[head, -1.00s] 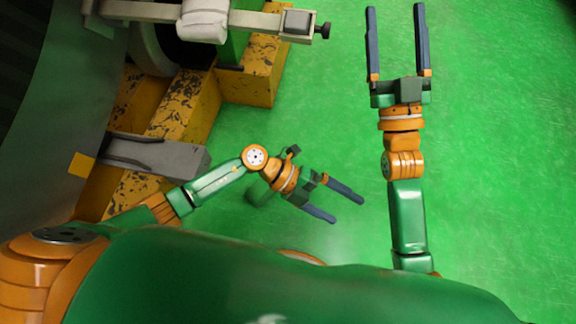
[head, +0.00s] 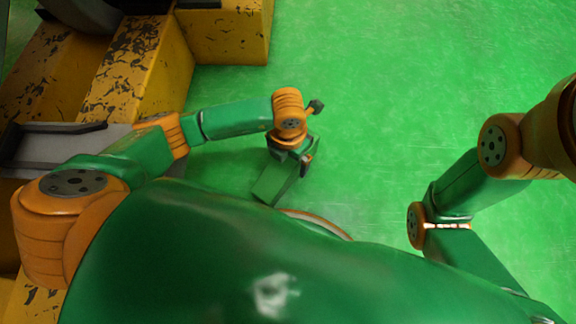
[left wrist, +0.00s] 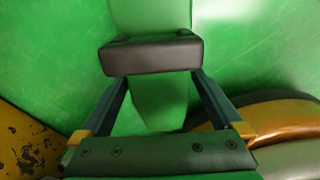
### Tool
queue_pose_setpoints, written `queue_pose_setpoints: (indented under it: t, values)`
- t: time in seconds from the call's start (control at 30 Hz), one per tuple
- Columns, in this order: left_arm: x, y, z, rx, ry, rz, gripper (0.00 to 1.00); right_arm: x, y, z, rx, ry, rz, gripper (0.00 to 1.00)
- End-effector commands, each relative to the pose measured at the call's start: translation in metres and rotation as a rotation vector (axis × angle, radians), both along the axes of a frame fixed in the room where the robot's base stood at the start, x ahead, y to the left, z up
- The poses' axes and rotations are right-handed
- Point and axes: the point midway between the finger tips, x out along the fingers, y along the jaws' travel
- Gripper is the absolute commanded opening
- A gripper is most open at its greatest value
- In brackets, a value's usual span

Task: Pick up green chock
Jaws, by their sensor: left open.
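The green chock (head: 273,184) is on the green floor just below my left gripper (head: 297,152) in the head view. My left gripper points down, and its fingers are mostly hidden there. In the left wrist view the green chock (left wrist: 158,103) shows between the two open fingers of my left gripper (left wrist: 157,82).
A worn yellow steel base (head: 140,70) stands at the upper left of the head view, with a grey bar (head: 65,148) beside my left arm. The green floor (head: 400,80) is open at the centre and upper right. My own body fills the bottom.

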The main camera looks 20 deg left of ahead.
Motion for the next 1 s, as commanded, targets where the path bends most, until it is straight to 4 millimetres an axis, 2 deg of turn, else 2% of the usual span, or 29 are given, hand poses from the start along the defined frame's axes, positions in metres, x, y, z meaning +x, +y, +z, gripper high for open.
queue_pose_setpoints:
  t: [0.1, 0.13, 0.4, 0.5, 0.83, 1.0]
  values:
    - [0.000, 0.000, 0.002, -0.001, 0.000, 0.000, 1.00, 0.000, 0.000, 0.002, 0.000, 0.001, 0.000, 0.76]
    - [0.000, 0.000, 0.002, -0.001, 0.000, 0.000, 0.95, 0.000, 0.000, 0.002, 0.000, 0.001, 0.000, 0.76]
    - [0.000, 0.000, 0.002, -0.002, 0.002, 0.000, 0.22, 0.001, 0.000, 0.002, 0.000, 0.002, 0.000, 0.76]
    - [0.000, 0.000, 0.002, -0.002, 0.002, 0.000, 0.00, 0.000, 0.000, 0.002, 0.001, 0.001, 0.000, 0.76]
    - [0.000, 0.000, 0.003, -0.002, 0.001, 0.000, 0.00, 0.000, 0.000, 0.003, 0.001, 0.001, 0.000, 0.76]
    - [0.007, 0.006, 0.015, -0.002, 0.001, 0.003, 0.00, 0.001, -0.001, 0.011, 0.002, 0.001, 0.002, 0.76]
